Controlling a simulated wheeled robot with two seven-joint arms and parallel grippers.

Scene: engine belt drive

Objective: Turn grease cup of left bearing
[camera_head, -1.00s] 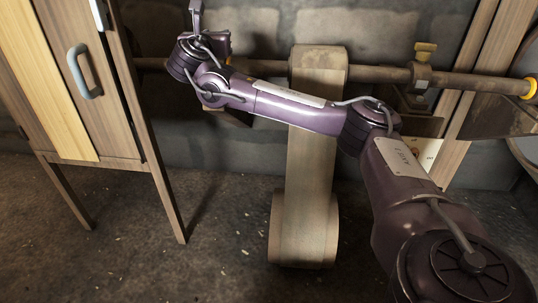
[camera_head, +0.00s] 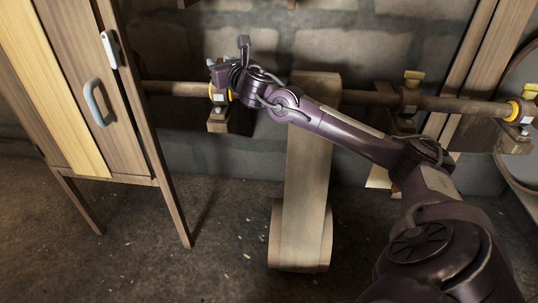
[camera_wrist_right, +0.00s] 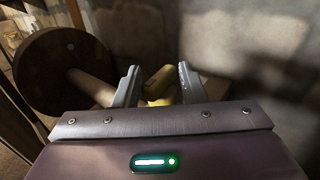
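The left bearing (camera_head: 217,124) sits on the shaft beside the cabinet, with an orange ring at its side. Its yellow grease cup (camera_wrist_right: 160,86) shows in the right wrist view between my right gripper's two grey fingers (camera_wrist_right: 158,78). The fingers stand apart, one on each side of the cup; contact is not clear. In the head view my right gripper (camera_head: 228,66) is over the left bearing and hides the cup there. My left gripper is not in view.
A wooden cabinet (camera_head: 128,135) with grey handles stands left of the bearing. A wide belt (camera_head: 305,180) hangs over the shaft (camera_head: 375,98) in the middle. A dark wheel (camera_wrist_right: 60,70) is at left in the wrist view.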

